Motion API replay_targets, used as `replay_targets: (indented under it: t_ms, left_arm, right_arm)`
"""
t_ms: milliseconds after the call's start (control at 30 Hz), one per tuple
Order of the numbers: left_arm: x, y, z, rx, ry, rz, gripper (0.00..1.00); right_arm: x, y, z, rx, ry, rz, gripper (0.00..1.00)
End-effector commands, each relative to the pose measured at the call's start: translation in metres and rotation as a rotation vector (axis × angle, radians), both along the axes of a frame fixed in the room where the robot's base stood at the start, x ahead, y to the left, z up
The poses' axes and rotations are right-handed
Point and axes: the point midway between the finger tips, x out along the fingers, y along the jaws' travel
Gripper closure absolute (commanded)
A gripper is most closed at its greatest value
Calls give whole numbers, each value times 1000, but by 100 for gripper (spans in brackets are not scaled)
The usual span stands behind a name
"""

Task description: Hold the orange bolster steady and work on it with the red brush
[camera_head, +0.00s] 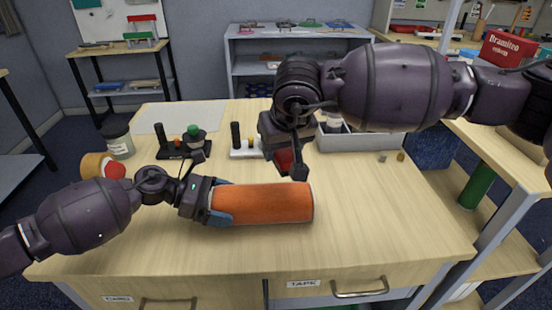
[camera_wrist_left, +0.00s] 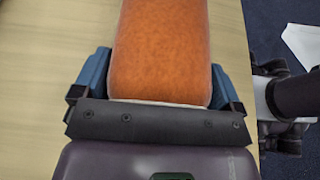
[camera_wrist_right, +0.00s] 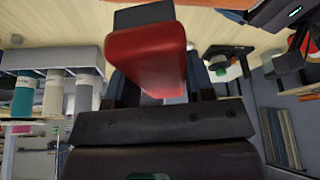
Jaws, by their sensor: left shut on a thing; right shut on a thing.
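The orange bolster (camera_head: 265,203) lies on its side on the table, its length running left to right. My left gripper (camera_head: 220,204) is shut on its left end, with a blue finger on each side; the left wrist view shows the bolster (camera_wrist_left: 160,55) between the fingers. My right gripper (camera_head: 287,150) is shut on the red brush (camera_head: 284,161), above and behind the bolster. In the right wrist view the red brush (camera_wrist_right: 148,58) fills the space between the fingers, with a dark part at its far end. The head view shows a gap between brush and bolster, though the depth is hard to judge.
Behind stand a dark rack (camera_head: 182,153) with a green-topped item, a white rack (camera_head: 245,153) and a grey bin (camera_head: 365,143) with bottles. A jar (camera_head: 118,140) and a tape roll (camera_head: 96,165) are at left. The table's front right is clear.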

Motion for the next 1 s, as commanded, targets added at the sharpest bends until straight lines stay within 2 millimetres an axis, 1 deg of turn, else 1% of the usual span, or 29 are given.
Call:
replay_targets:
  t_ms: [33,67,100,333,467,567,800,1000]
  left_arm:
    - [0,0,0,-1,0,0,38]
    - [0,0,0,-1,0,0,7]
    - [0,0,0,-1,0,0,1]
    - [0,0,0,0,0,0,0]
    - [0,7,3,0,-1,2,0]
    - [1,18,7,1,-2,1,0]
    - [0,61,25,2,-1,3,0]
    - [0,91,38,1,-1,2,0]
  right_arm:
    - [0,0,0,0,-1,0,73]
    - [0,0,0,0,-1,0,73]
    - [0,0,0,0,-1,0,73]
    - [0,0,0,0,-1,0,73]
    - [0,0,0,0,-1,0,73]
    - [0,0,0,0,-1,0,73]
    - [0,0,0,0,-1,0,73]
    - [0,0,0,0,-1,0,73]
